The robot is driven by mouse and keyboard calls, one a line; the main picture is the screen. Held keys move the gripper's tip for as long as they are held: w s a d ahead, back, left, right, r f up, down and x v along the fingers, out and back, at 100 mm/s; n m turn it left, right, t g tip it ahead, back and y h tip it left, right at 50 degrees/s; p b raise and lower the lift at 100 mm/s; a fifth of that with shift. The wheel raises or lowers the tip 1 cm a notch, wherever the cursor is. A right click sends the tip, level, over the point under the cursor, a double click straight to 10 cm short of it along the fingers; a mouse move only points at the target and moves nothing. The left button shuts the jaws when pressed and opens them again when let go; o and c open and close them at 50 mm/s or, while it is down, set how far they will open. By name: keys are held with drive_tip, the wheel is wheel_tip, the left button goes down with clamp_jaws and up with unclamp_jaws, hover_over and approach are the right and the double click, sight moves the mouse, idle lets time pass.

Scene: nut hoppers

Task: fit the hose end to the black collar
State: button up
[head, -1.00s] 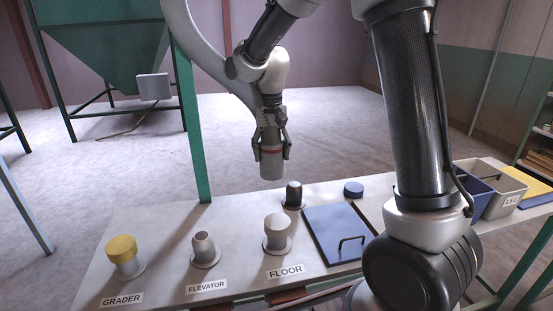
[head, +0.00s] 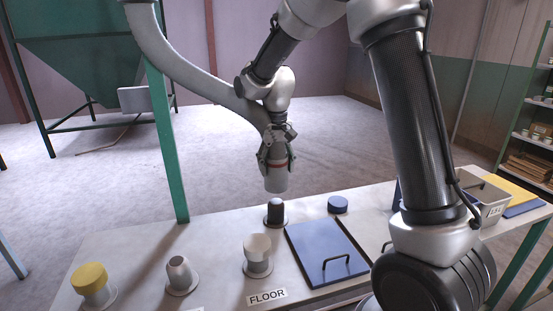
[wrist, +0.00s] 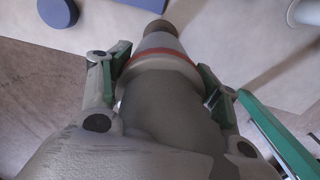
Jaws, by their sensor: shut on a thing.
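My gripper (head: 277,163) is shut on the hose end (head: 276,182), a grey cylinder with an orange-red band. The hose end points down, and the grey hose (head: 190,75) curves up and left from it. The black collar (head: 275,212) stands upright on a pale flange on the table. In the head view the hose end is just above the collar, apart from it by a small gap. In the wrist view my gripper (wrist: 165,65) holds the hose end (wrist: 160,58) from both sides. A brown round shape shows past its tip; I cannot tell if it is the collar.
The table (head: 140,243) carries a yellow-capped collar (head: 90,280), a grey collar (head: 180,273) and a pale-capped collar (head: 257,252) by the FLOOR label. A green post (head: 168,150) stands behind.

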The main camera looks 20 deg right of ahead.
sight(276, 156)
drive_tip(key=shift+f, duration=3.4)
drive_tip(key=o, duration=1.2)
wheel_tip(276, 156, up, 12)
drive_tip(key=shift+r, duration=0.1)
